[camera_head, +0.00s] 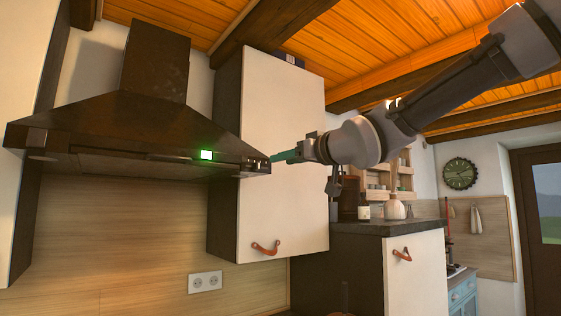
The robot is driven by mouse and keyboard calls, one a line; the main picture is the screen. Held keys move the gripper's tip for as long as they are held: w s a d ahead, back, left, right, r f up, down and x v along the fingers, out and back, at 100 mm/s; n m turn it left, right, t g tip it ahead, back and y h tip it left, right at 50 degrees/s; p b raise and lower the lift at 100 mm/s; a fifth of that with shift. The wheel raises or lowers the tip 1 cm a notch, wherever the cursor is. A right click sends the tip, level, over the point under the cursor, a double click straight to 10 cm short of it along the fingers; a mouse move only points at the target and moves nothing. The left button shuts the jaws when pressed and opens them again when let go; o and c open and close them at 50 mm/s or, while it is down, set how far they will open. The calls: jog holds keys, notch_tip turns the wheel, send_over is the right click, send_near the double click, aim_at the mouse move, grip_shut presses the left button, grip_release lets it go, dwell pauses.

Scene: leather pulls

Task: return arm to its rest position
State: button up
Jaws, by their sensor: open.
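My arm (438,92) reaches in from the upper right of the head view. My gripper (285,157) is at its left end, in front of the tall white wall cabinet. A greenish finger points left toward the right end of the dark range hood (115,130), close to its small knobs (256,164). Whether it touches the hood cannot be told. The gripper is open, and I see nothing held in it.
The white wall cabinet (285,90) with a leather pull (266,248) stands behind my gripper. Wooden beams cross the ceiling. Open room lies to the right, toward the clock (460,173).

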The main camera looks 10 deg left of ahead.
dwell(0.4)
jog(key=w+d+f+m+h, duration=0.2)
jog(key=d+f+m+h, duration=0.25)
jog(key=d, duration=0.65)
jog(key=w+d+f+m+h, duration=0.1)
jog(key=d+f+m+h, duration=0.3)
jog(key=d, duration=0.7)
jog(key=s+d+f+m+g+h, duration=0.3)
jog(key=s+d+f+m+g, duration=0.1)
jog(key=s+d+f, duration=0.9)
jog(key=shift+s+d+f+m+g, duration=0.35)
jog(key=shift+d+f+m, duration=0.2)
jog(key=shift+d+m, duration=0.45)
jog(key=shift+n, duration=0.25)
